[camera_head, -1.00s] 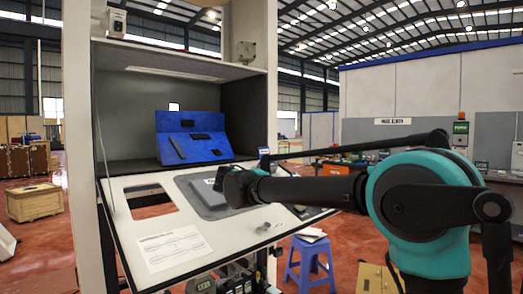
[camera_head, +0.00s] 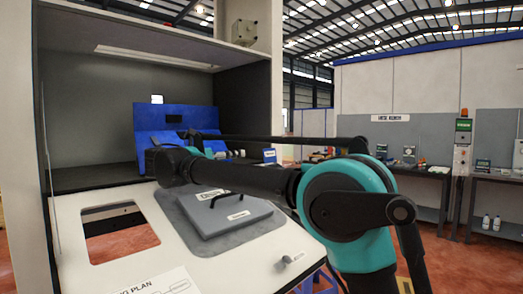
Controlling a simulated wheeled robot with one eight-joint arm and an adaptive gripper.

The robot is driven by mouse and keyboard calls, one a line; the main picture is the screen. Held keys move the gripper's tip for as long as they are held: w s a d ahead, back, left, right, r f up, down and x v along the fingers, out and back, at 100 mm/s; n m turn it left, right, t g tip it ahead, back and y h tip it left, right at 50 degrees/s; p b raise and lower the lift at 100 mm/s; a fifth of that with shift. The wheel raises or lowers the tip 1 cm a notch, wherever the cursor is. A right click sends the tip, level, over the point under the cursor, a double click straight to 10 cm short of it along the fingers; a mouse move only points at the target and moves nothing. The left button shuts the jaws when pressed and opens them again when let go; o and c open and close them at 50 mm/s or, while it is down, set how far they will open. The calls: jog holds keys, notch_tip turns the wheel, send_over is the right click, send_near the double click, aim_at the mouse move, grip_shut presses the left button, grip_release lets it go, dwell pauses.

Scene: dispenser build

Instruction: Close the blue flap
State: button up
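A blue unit (camera_head: 143,138) stands inside the grey cabinet, at the back left of the head view. Its upper blue panel stands up behind a sloping front part, with a small dark piece on the upper panel. I cannot tell from this view which part is the flap. My arm reaches across from the right, and its far end, with my gripper (camera_head: 196,143), overlaps the right part of the blue unit. The fingers are too small and covered to read. I cannot tell whether they touch the unit. The arm hides its lower right part.
The sloping white worktop (camera_head: 75,235) in front has a rectangular cut-out on the left, a grey lidded panel (camera_head: 228,212) with a dark handle in the middle, and a knob (camera_head: 286,260) at front right. The cabinet side wall (camera_head: 247,105) stands right of the blue unit.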

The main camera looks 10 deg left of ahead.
aim_at(269, 156)
jog(key=shift+w+a+r, duration=0.15)
jog(key=shift+w+a, duration=0.1)
jog(key=shift+w, duration=0.4)
jog(key=x, duration=1.7)
jog(key=shift+c, duration=0.6)
grip_shut()
